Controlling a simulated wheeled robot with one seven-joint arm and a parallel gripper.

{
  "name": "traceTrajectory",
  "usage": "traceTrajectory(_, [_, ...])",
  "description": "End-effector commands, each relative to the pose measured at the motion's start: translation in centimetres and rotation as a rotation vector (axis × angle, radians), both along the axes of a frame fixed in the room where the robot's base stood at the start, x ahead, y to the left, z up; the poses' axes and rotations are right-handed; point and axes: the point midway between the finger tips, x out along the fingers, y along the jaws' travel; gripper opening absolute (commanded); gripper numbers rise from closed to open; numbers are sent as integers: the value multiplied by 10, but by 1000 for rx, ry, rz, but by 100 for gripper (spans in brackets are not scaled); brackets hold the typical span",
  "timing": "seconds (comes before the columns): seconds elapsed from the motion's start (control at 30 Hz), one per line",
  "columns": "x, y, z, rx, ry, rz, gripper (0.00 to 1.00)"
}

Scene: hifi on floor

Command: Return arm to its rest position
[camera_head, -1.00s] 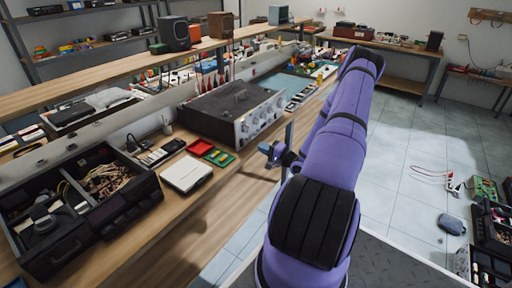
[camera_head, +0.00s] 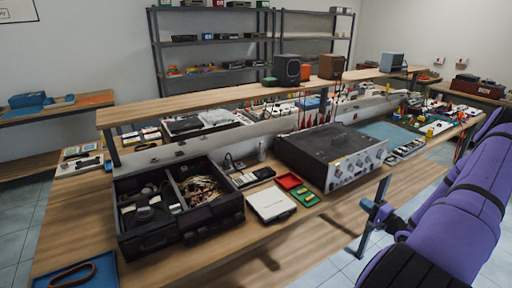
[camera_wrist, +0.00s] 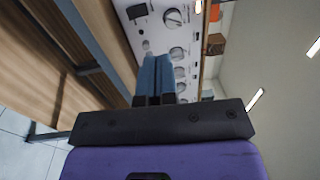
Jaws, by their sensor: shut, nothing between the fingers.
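My purple arm fills the lower right of the head view, beside the front edge of the wooden workbench (camera_head: 190,248). My gripper (camera_wrist: 153,60) shows in the wrist view with its two blue fingers together and nothing between them. In the head view the gripper end (camera_head: 374,210) is near the bench's front edge, partly hidden by the arm. Behind the fingers in the wrist view is the knobbed front panel of an amplifier-like device (camera_wrist: 146,28). I cannot tell the exact gap between fingers and panel.
The black and silver device (camera_head: 325,155) sits on the bench near the arm. An open black case (camera_head: 175,205), a white box (camera_head: 270,204) and red and green trays (camera_head: 290,181) lie to its left. Shelves (camera_head: 250,60) stand behind. Some tiled floor shows at the lower right.

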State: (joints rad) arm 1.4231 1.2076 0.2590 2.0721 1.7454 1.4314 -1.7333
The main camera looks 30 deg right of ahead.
Motion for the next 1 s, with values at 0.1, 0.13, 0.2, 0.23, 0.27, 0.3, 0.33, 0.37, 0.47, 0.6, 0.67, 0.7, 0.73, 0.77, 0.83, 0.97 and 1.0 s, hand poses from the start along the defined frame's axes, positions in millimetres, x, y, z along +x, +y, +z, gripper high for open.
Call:
traceTrajectory(0.1, [1,0,1,0,0,3,0])
traceTrajectory(0.13, [2,1,2,-2,1,9,0])
traceTrajectory(0.2, [6,5,9,-5,3,39,0])
traceTrajectory(0.23, [9,8,14,-8,6,60,0])
traceTrajectory(0.27, [13,12,20,-11,10,83,0])
traceTrajectory(0.3, [18,18,30,-16,16,124,0])
traceTrajectory(0.33, [23,24,38,-20,24,159,0])
traceTrajectory(0.37, [27,31,46,-25,32,197,0])
traceTrajectory(0.47, [42,55,76,-43,67,330,0])
traceTrajectory(0.6, [57,92,115,-74,130,510,0])
traceTrajectory(0.67, [61,109,131,-91,162,581,0])
traceTrajectory(0.7, [64,121,142,-104,184,627,0])
traceTrajectory(0.73, [65,129,149,-114,202,662,0])
traceTrajectory(0.77, [66,137,156,-126,221,693,0])
traceTrajectory(0.83, [67,157,173,-152,264,768,0])
traceTrajectory(0.97, [66,193,203,-212,351,891,0])
traceTrajectory(1.0, [65,203,211,-232,378,925,0])
